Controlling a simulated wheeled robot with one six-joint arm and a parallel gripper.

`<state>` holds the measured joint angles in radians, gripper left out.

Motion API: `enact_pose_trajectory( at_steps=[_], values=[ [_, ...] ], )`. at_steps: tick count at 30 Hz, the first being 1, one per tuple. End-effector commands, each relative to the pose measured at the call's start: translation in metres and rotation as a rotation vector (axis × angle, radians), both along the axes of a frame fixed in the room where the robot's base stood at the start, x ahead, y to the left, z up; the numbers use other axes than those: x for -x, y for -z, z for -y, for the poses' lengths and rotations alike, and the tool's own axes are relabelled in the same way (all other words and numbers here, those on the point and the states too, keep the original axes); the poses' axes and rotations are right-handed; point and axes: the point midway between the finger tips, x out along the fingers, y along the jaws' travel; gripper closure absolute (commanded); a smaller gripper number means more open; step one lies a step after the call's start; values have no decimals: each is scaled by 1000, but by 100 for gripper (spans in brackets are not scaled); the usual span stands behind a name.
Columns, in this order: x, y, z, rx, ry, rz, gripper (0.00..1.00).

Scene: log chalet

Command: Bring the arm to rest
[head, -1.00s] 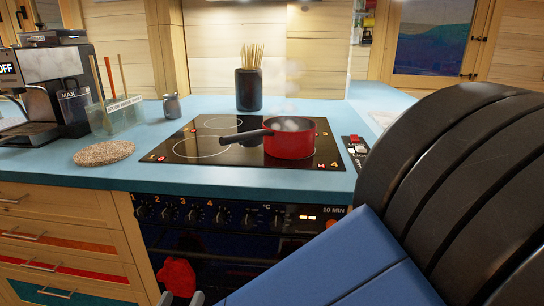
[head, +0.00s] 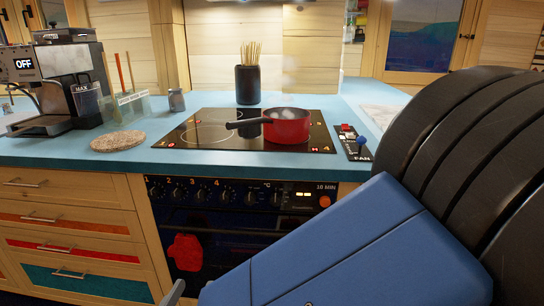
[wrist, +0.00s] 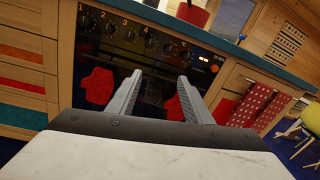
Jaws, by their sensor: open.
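My gripper (wrist: 155,98) is open and empty in the wrist view, its two grey fingers apart in front of the oven. In the head view only a small grey tip of it shows at the bottom edge, below the oven door. My blue and black arm fills the lower right of the head view and hides part of the counter and oven.
A red pot (head: 288,127) with contents stands on the black hob (head: 205,143), its handle pointing left. The oven (head: 235,222) has a red mitt (head: 185,252) on its front. A coffee machine (head: 62,85) and a cork mat (head: 118,141) stand left. A fan switch panel (head: 352,146) lies right of the hob.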

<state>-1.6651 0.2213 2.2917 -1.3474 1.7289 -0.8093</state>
Motion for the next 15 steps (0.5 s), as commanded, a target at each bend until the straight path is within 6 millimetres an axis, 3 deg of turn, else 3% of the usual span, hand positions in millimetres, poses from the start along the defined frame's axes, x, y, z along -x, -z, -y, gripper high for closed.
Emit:
enact_pose_trajectory(
  at_steps=[8,11,15],
  values=[
    [-34,-1,39,-81,115,-61,54],
    [-49,-1,60,-126,175,-90,54],
    [-74,1,103,-222,295,-142,54]
  ],
)
